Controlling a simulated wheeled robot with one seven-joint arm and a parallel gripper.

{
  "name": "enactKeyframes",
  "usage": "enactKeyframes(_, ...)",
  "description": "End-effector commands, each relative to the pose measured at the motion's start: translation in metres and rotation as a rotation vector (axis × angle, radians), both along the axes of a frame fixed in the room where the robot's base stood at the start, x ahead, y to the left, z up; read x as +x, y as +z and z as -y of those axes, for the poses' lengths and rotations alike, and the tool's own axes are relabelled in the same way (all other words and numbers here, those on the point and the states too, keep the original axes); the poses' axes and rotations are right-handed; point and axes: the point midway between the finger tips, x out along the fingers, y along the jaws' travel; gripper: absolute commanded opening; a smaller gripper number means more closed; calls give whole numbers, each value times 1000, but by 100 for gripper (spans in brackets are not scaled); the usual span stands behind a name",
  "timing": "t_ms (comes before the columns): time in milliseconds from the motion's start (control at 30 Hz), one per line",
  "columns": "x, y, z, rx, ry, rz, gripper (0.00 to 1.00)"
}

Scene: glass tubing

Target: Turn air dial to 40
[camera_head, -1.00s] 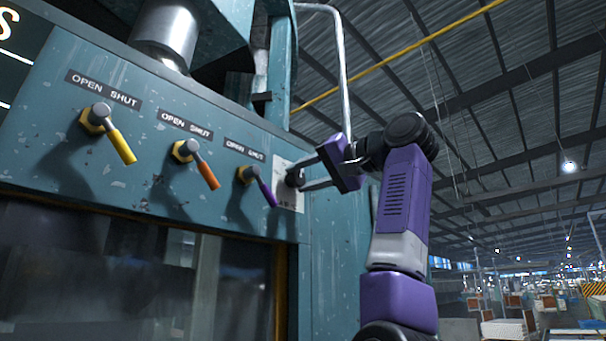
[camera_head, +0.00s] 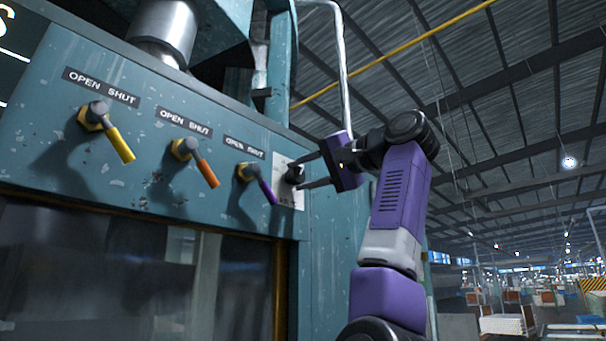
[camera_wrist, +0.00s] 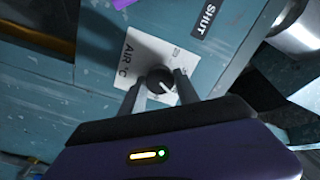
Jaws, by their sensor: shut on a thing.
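The air dial (camera_wrist: 160,79) is a round black knob with a pale pointer mark on a white plate labelled "AIR °C" (camera_wrist: 137,56), seen in the wrist view. In the head view the dial (camera_head: 294,174) sits at the right end of the teal panel, partly hidden by a finger. My gripper (camera_head: 302,172) reaches it from the right, one finger above and one below. In the wrist view the two fingers of my gripper (camera_wrist: 160,88) are shut on the dial's sides. The number under the pointer is too small to read.
Yellow (camera_head: 119,145), orange (camera_head: 207,172) and purple (camera_head: 267,190) levers stick out of the panel under OPEN/SHUT labels, the purple one close to my fingers. A dark window (camera_head: 110,270) lies below. Open hall space is to the right.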

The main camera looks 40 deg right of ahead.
Motion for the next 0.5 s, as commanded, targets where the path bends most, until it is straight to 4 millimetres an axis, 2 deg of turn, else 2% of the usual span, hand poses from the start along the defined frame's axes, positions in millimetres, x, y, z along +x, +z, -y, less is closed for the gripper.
enactKeyframes(33, 0, 0, 1, 0, -1, 1, 40)
enactKeyframes(133, 0, 0, 1, 0, -1, 1, 59)
enactKeyframes(500, -3, 0, 1, -1, -1, 2, 59)
